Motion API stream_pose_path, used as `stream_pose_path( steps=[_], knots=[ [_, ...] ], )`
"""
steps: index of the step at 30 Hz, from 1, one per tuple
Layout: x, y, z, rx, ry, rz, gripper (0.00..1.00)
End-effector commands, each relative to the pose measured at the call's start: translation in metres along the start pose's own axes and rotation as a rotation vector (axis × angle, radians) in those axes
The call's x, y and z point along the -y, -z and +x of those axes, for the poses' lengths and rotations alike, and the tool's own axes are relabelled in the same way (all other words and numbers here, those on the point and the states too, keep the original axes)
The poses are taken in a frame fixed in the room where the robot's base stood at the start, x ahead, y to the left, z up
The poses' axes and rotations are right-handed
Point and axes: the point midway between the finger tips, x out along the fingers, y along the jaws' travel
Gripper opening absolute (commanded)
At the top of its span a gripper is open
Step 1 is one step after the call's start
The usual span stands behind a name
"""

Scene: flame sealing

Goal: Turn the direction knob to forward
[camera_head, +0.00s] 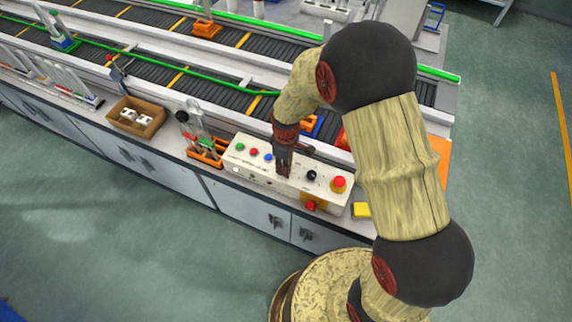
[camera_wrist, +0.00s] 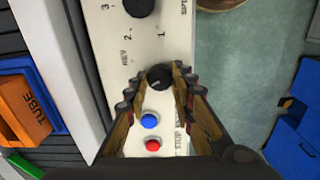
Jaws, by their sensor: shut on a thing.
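The white control panel (camera_head: 245,173) lies on the bench front and also shows in the wrist view (camera_wrist: 155,40). The black direction knob (camera_wrist: 158,77) is on it, beside the printed letters REV. My gripper (camera_head: 284,172) points down over the panel. In the wrist view my gripper (camera_wrist: 158,76) has a finger on each side of the knob and is shut on it. A faint light mark shows on the knob, but its setting is hard to read. The head view hides this knob behind my gripper.
A second black knob (camera_head: 311,175) with numbers and a red mushroom button (camera_head: 338,182) are to the right. Green, red and blue buttons (camera_head: 254,152) are to the left. Orange racks (camera_head: 206,154) stand beside the panel. The conveyor (camera_head: 160,78) runs behind.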

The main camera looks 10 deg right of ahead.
Motion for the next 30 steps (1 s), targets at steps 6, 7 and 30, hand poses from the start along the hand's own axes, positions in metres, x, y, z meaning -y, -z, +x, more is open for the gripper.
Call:
stream_pose_path(
  steps=[6,7,30],
  knots=[
    [0.0003,-0.0001,0.0001,0.0,0.001,-0.037,0.0],
    [0.0003,-0.0001,0.0001,0.0,0.001,-0.039,0.0],
    [0.0001,0.0,0.0001,0.0,0.0,-0.042,0.43]
  ],
)
